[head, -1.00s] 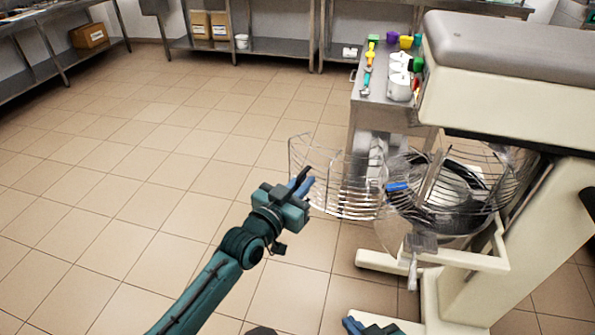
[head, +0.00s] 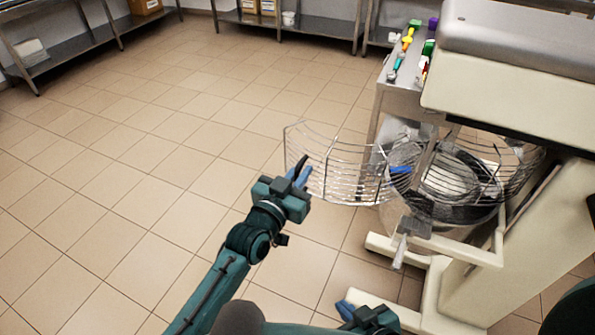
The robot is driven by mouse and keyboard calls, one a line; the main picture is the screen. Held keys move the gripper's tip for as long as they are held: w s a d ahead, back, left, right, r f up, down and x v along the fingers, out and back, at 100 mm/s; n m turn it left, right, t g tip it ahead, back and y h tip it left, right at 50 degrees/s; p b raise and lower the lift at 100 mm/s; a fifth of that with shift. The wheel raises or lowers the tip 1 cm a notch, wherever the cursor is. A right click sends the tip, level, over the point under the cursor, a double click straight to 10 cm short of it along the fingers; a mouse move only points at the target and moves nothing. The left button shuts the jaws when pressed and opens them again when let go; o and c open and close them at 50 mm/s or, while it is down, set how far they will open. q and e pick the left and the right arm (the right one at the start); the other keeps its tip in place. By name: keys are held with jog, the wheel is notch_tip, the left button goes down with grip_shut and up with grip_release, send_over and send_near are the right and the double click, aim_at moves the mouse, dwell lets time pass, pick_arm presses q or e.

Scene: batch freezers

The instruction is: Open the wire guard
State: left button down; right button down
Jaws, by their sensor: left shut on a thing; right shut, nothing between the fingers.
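The wire guard (head: 345,172) is a curved metal cage on the front of the mixer. Its left section is swung out to the left, away from the bowl (head: 450,185), so the bowl's front left side is uncovered. My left gripper (head: 301,174) is shut on the free left edge of the guard. My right gripper (head: 352,313) is low at the bottom of the head view, shut and empty, apart from the guard and near the mixer's foot.
The cream mixer (head: 520,95) with its grey top stands at the right, its foot (head: 375,300) reaching forward on the floor. A steel table (head: 388,98) with colourful utensils is behind the guard. Steel shelves (head: 95,42) line the back. The tiled floor at left is clear.

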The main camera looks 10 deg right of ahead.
pick_arm(q)
jog(key=shift+w+a+t+y, duration=0.1)
jog(key=shift+a+t+y, duration=0.25)
jog(key=shift+a, duration=0.25)
jog(key=c, duration=2)
grip_release()
jog(key=shift+o, duration=1.1)
jog(key=shift+a, duration=0.25)
jog(key=shift+d, duration=0.2)
jog(key=shift+s, duration=0.2)
jog(key=v, duration=1.3)
jog(key=shift+r+b, duration=0.15)
jog(key=shift+b, duration=0.2)
